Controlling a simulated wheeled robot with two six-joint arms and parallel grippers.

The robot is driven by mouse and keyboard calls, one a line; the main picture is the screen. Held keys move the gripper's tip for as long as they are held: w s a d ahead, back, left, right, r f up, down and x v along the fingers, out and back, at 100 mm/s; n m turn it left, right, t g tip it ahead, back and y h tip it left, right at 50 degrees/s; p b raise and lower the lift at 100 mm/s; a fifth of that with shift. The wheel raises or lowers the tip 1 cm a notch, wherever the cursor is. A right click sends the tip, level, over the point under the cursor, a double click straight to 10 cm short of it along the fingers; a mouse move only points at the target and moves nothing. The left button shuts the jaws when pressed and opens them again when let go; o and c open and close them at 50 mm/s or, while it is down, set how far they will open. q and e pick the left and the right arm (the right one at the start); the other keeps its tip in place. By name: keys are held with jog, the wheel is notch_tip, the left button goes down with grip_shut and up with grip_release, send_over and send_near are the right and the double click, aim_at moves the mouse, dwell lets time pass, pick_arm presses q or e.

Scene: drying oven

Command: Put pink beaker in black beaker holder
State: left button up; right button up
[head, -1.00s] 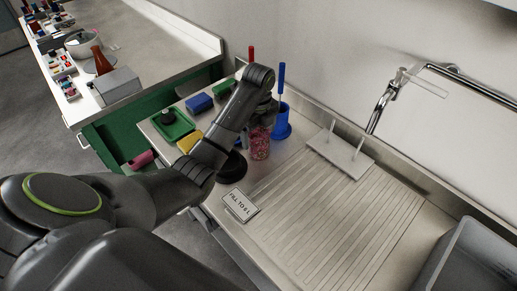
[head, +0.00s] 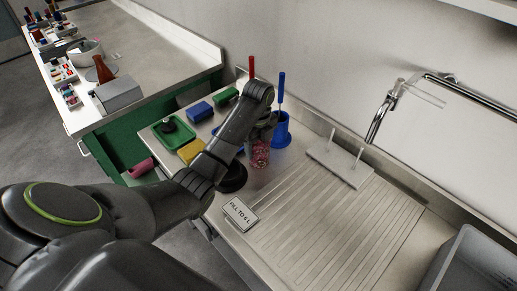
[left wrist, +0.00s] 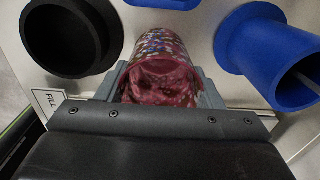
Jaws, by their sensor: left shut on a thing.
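The pink beaker (head: 260,155), speckled with many colours, stands upright between the black and blue holders. It also shows in the left wrist view (left wrist: 160,68), centred between the fingers. My left gripper (left wrist: 160,92) is shut on it, with one finger at each side. In the head view my left gripper (head: 263,133) is mostly hidden by its own wrist. The black beaker holder (head: 233,182) is left of the beaker, partly behind my arm. In the left wrist view the black holder (left wrist: 62,72) is at upper left, a round open cup that looks empty. My right gripper is not in view.
A blue holder (head: 282,130) with a blue-handled tool stands right of the beaker. Yellow (head: 191,150) and blue (head: 199,112) blocks and a green tray (head: 168,134) lie leftward. A pegged white plate (head: 340,166) and a fill sign (head: 240,213) flank the ribbed drainboard.

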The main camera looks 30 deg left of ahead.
pick_arm(q)
jog(key=shift+r, duration=0.25)
